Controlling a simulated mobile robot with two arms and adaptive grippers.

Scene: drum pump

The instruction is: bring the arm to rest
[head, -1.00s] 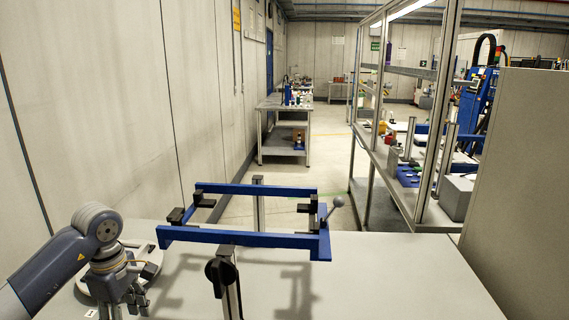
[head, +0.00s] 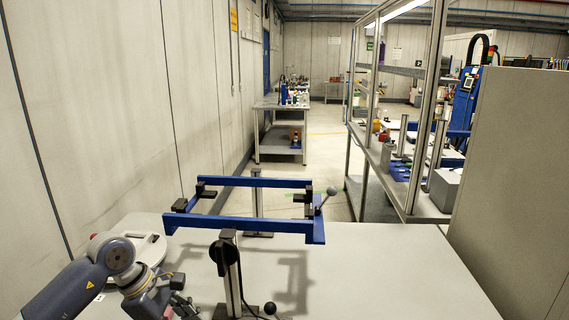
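My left arm comes in from the lower left. My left gripper (head: 178,308) is low at the bottom edge of the head view, over the grey table and left of the blue frame's front post. Its fingers are partly cut off by the edge, so I cannot tell if it is open or shut. I see nothing clearly held in it. My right arm and gripper are not in view.
A blue frame (head: 244,224) on posts stands on the grey table (head: 375,275), with black clamps and a ball-ended lever. A white rounded part (head: 150,250) lies behind my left arm. The table's right side is clear. A tall grey panel (head: 512,190) stands at right.

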